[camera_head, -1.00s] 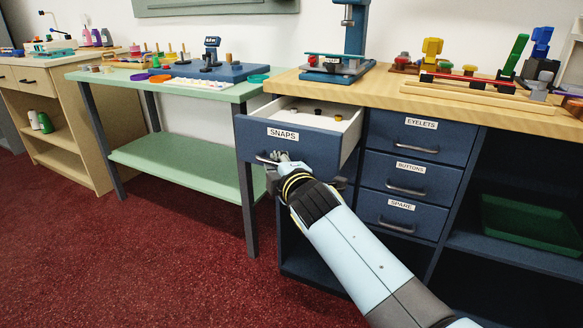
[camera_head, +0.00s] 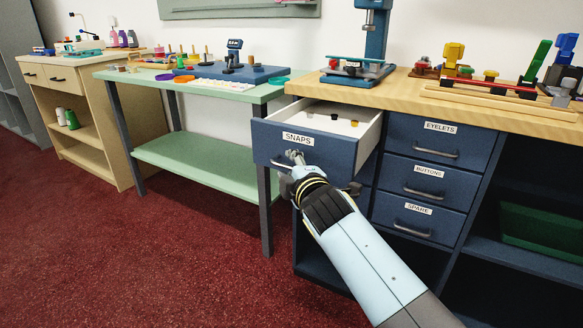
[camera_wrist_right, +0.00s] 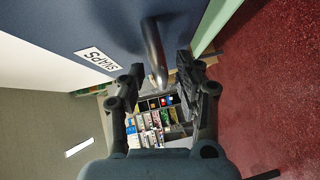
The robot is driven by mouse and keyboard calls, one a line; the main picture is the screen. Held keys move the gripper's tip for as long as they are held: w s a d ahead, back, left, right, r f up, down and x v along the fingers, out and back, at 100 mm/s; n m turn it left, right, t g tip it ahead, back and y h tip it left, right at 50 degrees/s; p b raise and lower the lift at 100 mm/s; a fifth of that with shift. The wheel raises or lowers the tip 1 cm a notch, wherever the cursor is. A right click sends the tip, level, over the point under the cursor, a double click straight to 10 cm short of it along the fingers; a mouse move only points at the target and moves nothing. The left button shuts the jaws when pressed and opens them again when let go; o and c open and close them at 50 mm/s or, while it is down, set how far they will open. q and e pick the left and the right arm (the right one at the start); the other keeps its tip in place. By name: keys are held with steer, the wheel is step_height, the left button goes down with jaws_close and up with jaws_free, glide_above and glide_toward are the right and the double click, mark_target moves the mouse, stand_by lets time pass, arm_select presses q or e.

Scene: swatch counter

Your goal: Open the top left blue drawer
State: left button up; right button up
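The top left blue drawer (camera_head: 305,147), labelled SNAPS, stands pulled out from the blue cabinet under the wooden counter. Small dark and orange pieces show inside it. My right gripper (camera_head: 293,160) is at its bar handle (camera_head: 276,162). In the right wrist view the handle (camera_wrist_right: 155,55) runs between the two fingers of my right gripper (camera_wrist_right: 161,78). The fingers are apart, with a visible gap on each side of the bar. The SNAPS label (camera_wrist_right: 98,60) shows at the left there. My left gripper is not in view.
Shut drawers labelled EYELETS (camera_head: 437,142), BUTTONS (camera_head: 424,182) and SPARE (camera_head: 414,217) are right of the open one. A green table (camera_head: 205,164) stands close on the left. A green tray (camera_head: 541,232) sits on the right shelf. Red carpet (camera_head: 180,270) in front is clear.

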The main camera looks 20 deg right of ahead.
steer(key=shift+f, duration=0.1)
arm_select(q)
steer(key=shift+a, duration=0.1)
arm_select(e)
steer(key=s+r, duration=0.1)
steer(key=s, duration=0.6)
steer(key=shift+s+a, duration=0.2)
steer(key=shift+a, duration=0.05)
steer(key=shift+r, duration=0.1)
